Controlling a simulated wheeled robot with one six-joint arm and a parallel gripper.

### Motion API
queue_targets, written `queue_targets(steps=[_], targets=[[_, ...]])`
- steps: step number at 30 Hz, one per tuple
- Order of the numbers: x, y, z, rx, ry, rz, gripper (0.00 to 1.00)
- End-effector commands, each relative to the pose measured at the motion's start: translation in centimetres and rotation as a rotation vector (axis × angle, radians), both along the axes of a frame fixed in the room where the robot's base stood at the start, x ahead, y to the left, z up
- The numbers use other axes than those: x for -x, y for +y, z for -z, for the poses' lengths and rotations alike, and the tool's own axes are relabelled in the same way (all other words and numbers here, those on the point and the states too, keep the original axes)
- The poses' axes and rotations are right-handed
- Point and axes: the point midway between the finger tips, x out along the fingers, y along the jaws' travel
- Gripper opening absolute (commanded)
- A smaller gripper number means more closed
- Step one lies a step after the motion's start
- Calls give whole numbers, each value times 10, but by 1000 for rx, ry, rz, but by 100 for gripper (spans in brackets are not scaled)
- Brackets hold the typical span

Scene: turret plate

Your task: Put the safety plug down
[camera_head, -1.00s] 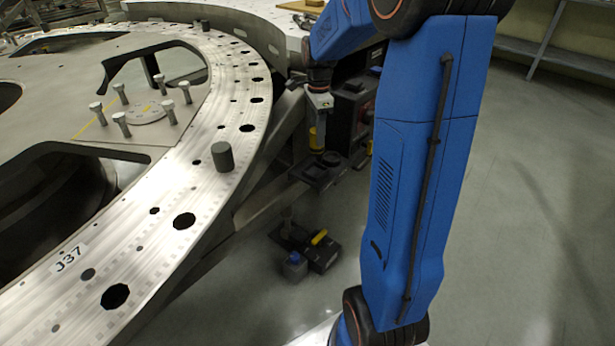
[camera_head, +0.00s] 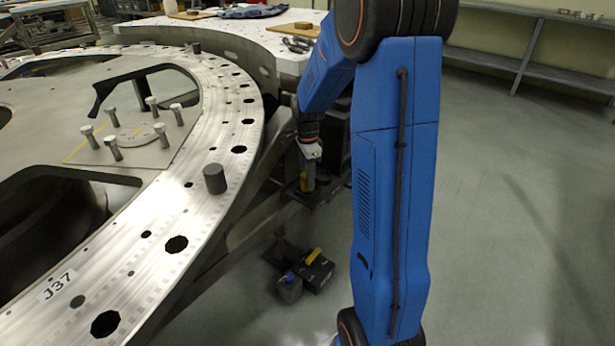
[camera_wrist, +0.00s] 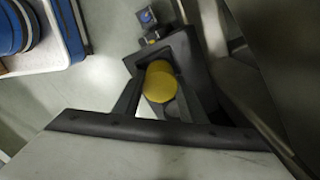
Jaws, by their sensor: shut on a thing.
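The safety plug looks like a yellow cylinder with a round end. In the wrist view the plug (camera_wrist: 160,82) sits between the two dark fingers of my gripper (camera_wrist: 160,98), which is shut on it. In the head view my gripper (camera_head: 308,168) points down beside the turret ring, and a little of the yellow plug (camera_head: 307,184) shows under it. The plug is at a dark bracket (camera_head: 325,194) that sticks out below the ring's edge. I cannot tell whether the plug touches the bracket. A dark body also lies just behind the plug in the wrist view.
The turret plate (camera_head: 205,215) fills the left, with a grey cylinder (camera_head: 214,179) and several upright bolts on it. A black box with a yellow part (camera_head: 316,272) and a blue-topped container (camera_head: 289,288) are on the floor below. Floor at right is clear.

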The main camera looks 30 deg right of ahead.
Motion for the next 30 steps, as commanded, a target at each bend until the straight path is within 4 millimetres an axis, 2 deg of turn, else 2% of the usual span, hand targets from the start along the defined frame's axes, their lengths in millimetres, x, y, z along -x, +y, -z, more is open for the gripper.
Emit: queue_targets(steps=[6,7,9,20,26,30], targets=[[0,0,2,0,1,0,12],[0,0,3,0,1,0,40],[0,0,2,0,1,0,56],[0,0,-1,0,0,0,56],[-1,0,-24,1,-3,0,56],[-1,0,-52,1,-4,0,56]])
